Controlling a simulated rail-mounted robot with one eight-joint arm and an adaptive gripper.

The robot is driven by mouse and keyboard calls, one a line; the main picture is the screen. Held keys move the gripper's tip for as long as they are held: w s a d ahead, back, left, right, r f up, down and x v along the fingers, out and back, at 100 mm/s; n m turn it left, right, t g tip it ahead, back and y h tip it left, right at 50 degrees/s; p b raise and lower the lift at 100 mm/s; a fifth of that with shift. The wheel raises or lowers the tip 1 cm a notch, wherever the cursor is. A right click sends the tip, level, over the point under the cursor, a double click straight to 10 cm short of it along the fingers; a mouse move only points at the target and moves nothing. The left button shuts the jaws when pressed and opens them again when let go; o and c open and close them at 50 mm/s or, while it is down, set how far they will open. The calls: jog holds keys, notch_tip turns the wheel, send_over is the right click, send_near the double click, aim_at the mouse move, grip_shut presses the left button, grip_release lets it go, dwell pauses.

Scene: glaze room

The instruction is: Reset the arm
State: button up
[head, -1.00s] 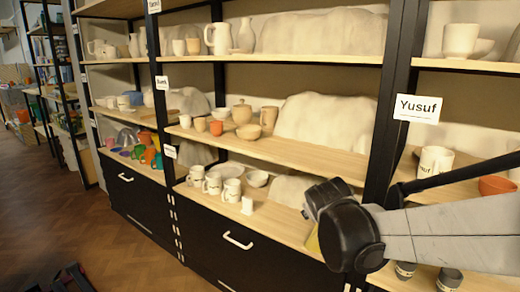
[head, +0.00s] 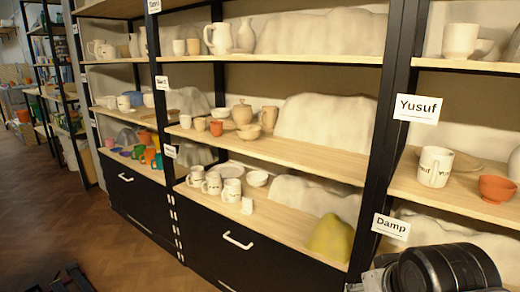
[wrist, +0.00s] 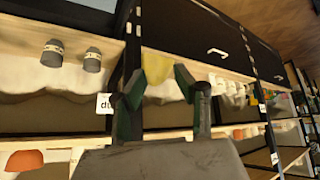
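My gripper (wrist: 157,84) shows in the wrist view with its two dark green fingers spread apart, and nothing is held between them. A yellow lump (wrist: 158,66) appears behind the gap between the fingers, on a shelf beyond them. In the head view, a black rounded joint of my arm (head: 447,268) fills the bottom right corner. The gripper's fingers cannot be made out in the head view.
The yellow-green lump (head: 331,237) sits on the lower shelf. A white mug (head: 434,166) and an orange bowl (head: 496,189) stand on the shelf labelled Yusuf (head: 416,108). A Damp label (head: 391,227) hangs below. Black uprights divide the shelves. Floor (head: 110,245) is open at left.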

notch_tip(320, 180, up, 17)
jog(key=s+p, duration=0.2)
jog(key=p, duration=1.6)
jog(key=shift+r, duration=0.15)
jog(key=shift+c, duration=0.2)
